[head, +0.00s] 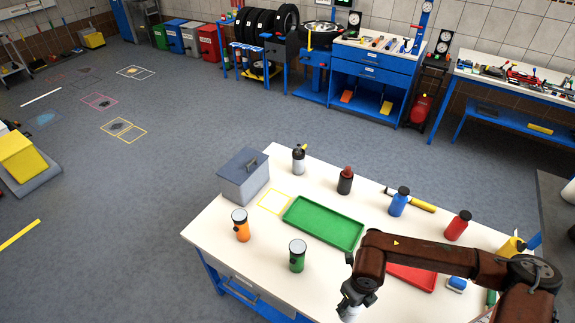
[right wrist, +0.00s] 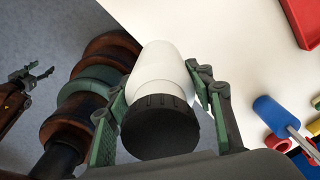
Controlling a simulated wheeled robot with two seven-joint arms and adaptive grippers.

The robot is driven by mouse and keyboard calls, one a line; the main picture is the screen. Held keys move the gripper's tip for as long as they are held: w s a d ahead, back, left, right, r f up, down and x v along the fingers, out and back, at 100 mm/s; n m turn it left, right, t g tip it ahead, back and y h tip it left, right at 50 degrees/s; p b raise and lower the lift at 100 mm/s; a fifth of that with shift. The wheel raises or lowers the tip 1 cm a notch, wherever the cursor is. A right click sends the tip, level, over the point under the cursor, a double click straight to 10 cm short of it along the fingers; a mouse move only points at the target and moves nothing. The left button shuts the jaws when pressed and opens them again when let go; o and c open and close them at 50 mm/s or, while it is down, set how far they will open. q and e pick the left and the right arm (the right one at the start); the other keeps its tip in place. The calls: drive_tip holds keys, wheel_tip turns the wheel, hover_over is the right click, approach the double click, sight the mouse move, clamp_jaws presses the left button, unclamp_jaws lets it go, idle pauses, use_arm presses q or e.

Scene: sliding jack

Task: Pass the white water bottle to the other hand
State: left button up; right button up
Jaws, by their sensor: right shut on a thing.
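The white water bottle (right wrist: 163,65) with a black cap (right wrist: 160,127) is between the fingers of my right gripper (right wrist: 162,100) in the right wrist view. The gripper is shut on it near the cap. In the head view my right gripper (head: 357,292) hangs at the bottom edge, over the front of the workbench. Only a small white part of the bottle (head: 350,313) shows there. My left gripper (right wrist: 38,76) shows small at the left of the right wrist view, apart from the bottle, with its fingers spread and empty. It is not in the head view.
The white workbench (head: 285,165) carries a green tray (head: 322,223), a red tray (head: 415,276), a grey box (head: 240,180) and several upright bottles, including a blue one (head: 399,203). An orange canister (head: 241,226) and a green canister (head: 297,257) stand near the front edge.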

drive_tip(key=n, duration=0.2)
drive_tip(key=w+n+b, duration=0.1)
drive_tip(key=n, duration=0.1)
drive_tip(key=shift+w, duration=0.15)
drive_tip(key=n, duration=0.1)
drive_tip(key=w+n+b, duration=0.1)
drive_tip(key=n, duration=0.1)
drive_tip(key=shift+r+n, duration=0.2)
drive_tip(key=shift+n, duration=0.1)
drive_tip(key=w+r+n+b, duration=0.1)
drive_tip(key=n+b, duration=0.1)
drive_tip(key=n, duration=0.5)
drive_tip(key=w+r+n+b, duration=0.1)
drive_tip(key=w+n, duration=0.1)
drive_tip(key=n, duration=0.6)
drive_tip(key=w+d+r+n+b, duration=0.1)
drive_tip(key=n+b, duration=0.1)
drive_tip(key=n, duration=0.5)
drive_tip(key=shift+w+d+b, duration=0.1)
drive_tip(key=shift+w+b, duration=0.1)
drive_tip(key=shift+b, duration=0.15)
